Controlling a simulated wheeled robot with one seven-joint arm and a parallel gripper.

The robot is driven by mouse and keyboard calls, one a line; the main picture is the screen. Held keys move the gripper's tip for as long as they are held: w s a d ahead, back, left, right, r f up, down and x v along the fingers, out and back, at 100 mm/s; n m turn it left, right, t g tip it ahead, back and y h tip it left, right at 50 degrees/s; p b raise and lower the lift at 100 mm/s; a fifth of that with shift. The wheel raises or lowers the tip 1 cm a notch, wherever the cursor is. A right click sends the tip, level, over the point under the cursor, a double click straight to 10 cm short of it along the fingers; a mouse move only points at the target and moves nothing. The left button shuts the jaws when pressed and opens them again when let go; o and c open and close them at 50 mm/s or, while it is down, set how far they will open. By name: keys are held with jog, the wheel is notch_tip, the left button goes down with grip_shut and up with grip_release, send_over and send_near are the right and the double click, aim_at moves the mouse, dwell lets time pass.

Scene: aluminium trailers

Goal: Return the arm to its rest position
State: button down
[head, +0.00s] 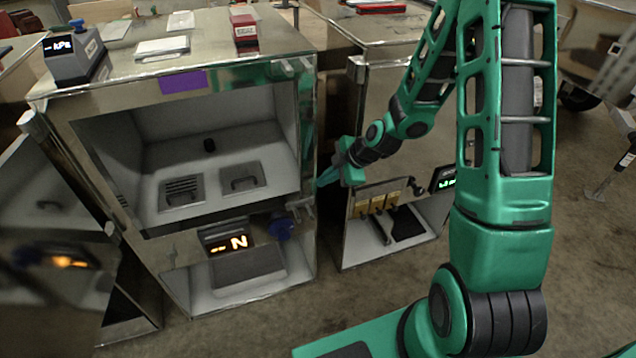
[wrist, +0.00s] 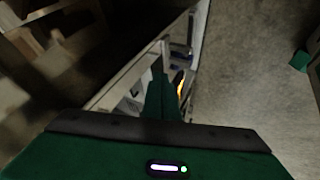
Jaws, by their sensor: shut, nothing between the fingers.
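My green arm reaches from the right side of the head view toward the middle. My gripper (head: 324,179) is at its far end, beside the right front edge of the left metal trailer (head: 306,150) and at the left of the second metal trailer (head: 370,95). Whether it touches the left trailer cannot be told. In the wrist view my gripper (wrist: 159,85) points away from the camera with its green fingers together. Nothing shows between them.
The left trailer has an open upper bay, a lit display (head: 228,240) and a blue knob (head: 281,226). The second has brass-coloured levers (head: 378,203) and a small display (head: 444,179). An open metal door (head: 60,215) stands at far left.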

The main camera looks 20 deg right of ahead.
jog(key=s+d+r+m+g+h, duration=0.2)
jog(key=s+d+r+m, duration=0.45)
jog(key=s, duration=0.25)
jog(key=s+d+r+m+g+h, duration=0.1)
jog(key=s+d+r+m+h, duration=0.1)
jog(key=s+d+r+m, duration=0.55)
jog(key=s+r+m+g, duration=0.1)
jog(key=s+r+m, duration=0.1)
jog(key=s, duration=0.4)
jog(key=s+r+m, duration=0.2)
jog(key=s+m, duration=0.2)
jog(key=s, duration=0.2)
jog(key=s+d+r+m+g, duration=0.1)
jog(key=s+r+m, duration=0.1)
jog(key=s, duration=0.4)
jog(key=shift+s+r+m+g+h, duration=0.25)
jog(key=shift+r+m+g+h, duration=0.05)
jog(key=shift+m, duration=0.3)
jog(key=shift+d, duration=0.1)
jog(key=shift+w+f, duration=0.25)
jog(key=shift+w, duration=0.35)
